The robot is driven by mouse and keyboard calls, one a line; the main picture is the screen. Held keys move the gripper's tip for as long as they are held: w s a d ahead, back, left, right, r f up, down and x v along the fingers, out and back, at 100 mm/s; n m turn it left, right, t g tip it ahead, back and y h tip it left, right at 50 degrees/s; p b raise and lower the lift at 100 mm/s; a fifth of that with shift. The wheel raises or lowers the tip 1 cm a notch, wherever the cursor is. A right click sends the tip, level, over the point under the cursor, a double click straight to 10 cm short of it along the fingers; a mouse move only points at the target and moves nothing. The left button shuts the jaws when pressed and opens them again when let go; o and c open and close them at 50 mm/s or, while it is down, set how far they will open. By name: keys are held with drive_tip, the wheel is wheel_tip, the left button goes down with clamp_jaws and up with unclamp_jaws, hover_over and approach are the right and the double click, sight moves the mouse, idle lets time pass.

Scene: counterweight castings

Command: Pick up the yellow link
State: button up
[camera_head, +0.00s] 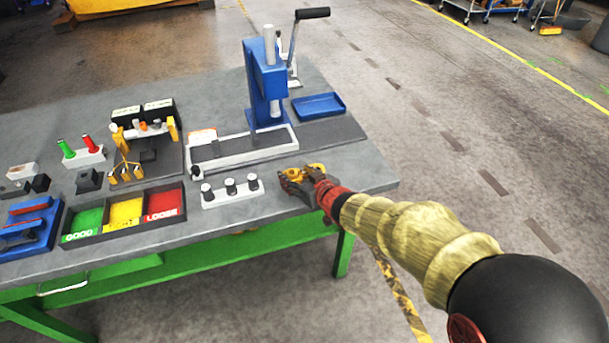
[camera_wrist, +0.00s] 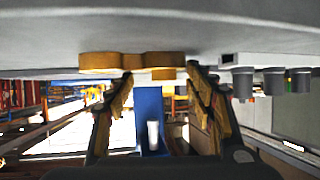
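The yellow link (camera_head: 318,167) lies on the grey workbench near its right front edge, partly hidden by my gripper in the head view. In the wrist view, where the scene appears upside down, the yellow link (camera_wrist: 130,62) lies flat against the grey bench top, across the ends of my fingers. My gripper (camera_head: 300,178) is low at the bench, right at the link. In the wrist view my gripper (camera_wrist: 160,78) has its two fingers spread apart, with a clear gap between them. I cannot tell whether the fingertips touch the link.
A white block with dark-topped posts (camera_head: 231,193) stands close left of my gripper. The blue lever press (camera_head: 266,90) stands behind, with a blue tray (camera_head: 318,105) beside it. A bin with green, yellow and red compartments (camera_head: 66,226) is further left. The bench's right corner is clear.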

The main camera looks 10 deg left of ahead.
drive_tip(key=shift+d+f, duration=0.1)
drive_tip(key=shift+f, duration=0.1)
clamp_jaws()
idle(0.3)
idle(0.3)
